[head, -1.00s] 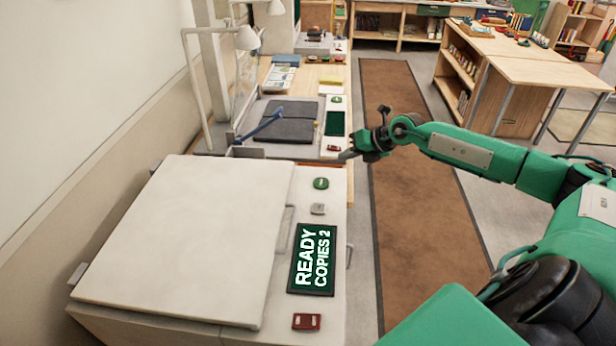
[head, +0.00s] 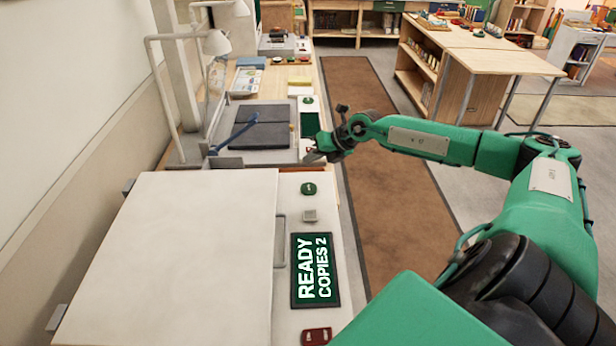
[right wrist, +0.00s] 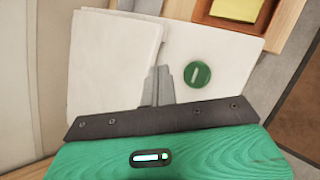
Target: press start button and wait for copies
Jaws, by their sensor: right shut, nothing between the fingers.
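The near copier (head: 185,250) has a white lid, shut, and a side panel. Its dark display (head: 315,270) reads READY COPIES 2. On the panel are a green round button (head: 308,188) with a light mark, a small grey button (head: 310,216) and a red button (head: 317,336). My right gripper (head: 314,157) is shut and empty, just beyond the green button in the picture. In the right wrist view its fingers (right wrist: 160,80) are together, left of a green round button (right wrist: 197,74) and apart from it in the picture. I cannot tell their height above it. My left gripper is out of view.
A second machine (head: 285,155) with a dark folder (head: 258,127) and a green button (head: 308,100) stands beyond. White lamps (head: 215,43) rise at the left. A brown runner (head: 400,220) covers the floor at right; a wooden table (head: 490,55) stands farther off.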

